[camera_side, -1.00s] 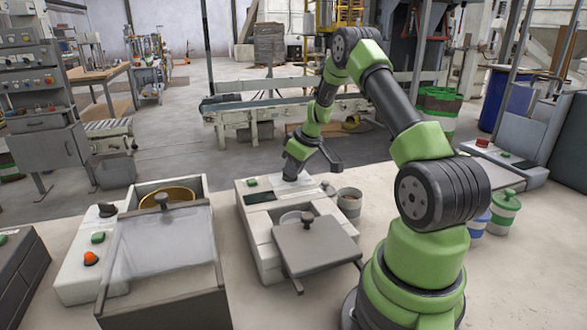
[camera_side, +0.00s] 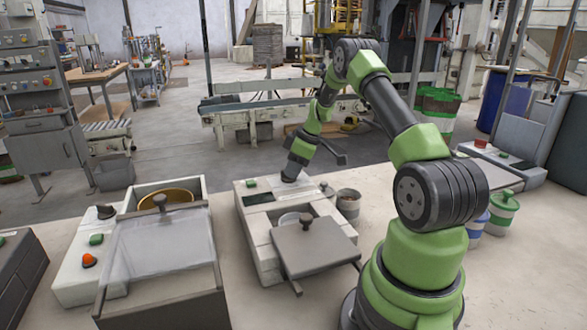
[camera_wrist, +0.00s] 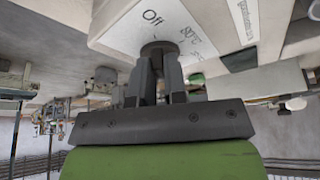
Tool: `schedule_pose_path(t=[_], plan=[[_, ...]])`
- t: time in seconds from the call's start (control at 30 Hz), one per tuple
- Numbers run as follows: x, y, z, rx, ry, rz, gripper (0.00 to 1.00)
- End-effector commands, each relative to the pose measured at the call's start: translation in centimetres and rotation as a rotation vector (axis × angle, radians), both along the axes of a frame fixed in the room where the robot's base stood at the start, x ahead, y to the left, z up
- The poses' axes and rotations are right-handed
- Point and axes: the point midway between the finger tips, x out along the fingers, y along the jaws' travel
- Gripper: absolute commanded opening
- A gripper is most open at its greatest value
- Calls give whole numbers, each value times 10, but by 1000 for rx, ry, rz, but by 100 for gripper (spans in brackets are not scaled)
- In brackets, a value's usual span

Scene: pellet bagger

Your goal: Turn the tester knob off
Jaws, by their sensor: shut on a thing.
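The tester (camera_side: 262,235) is a white box with a dark display (camera_side: 259,197), a green button (camera_side: 251,184) and a grey lid (camera_side: 315,248) at its front. My gripper (camera_side: 290,179) points down onto its rear top panel. In the wrist view my gripper (camera_wrist: 160,85) is shut on the dark round knob (camera_wrist: 160,46), with a finger on each side. The side view hides the knob.
A machine with a clear cover (camera_side: 160,250) and an orange button (camera_side: 88,259) stands left of the tester. A grey cup (camera_side: 347,204) stands close to the tester's right side. Green-lidded tubs (camera_side: 503,212) are farther right. A conveyor (camera_side: 290,107) is behind.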

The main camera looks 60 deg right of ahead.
Motion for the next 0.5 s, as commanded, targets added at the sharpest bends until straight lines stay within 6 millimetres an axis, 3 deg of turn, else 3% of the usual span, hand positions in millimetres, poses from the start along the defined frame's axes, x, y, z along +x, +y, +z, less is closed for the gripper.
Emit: schedule_pose_path(t=[0.13,0.17,0.27,0.5], plan=[[-1,0,0,-2,1,1,0],[-1,0,0,-3,1,1,15],[0,0,0,-2,2,1,38],[0,0,0,-1,1,0,38]])
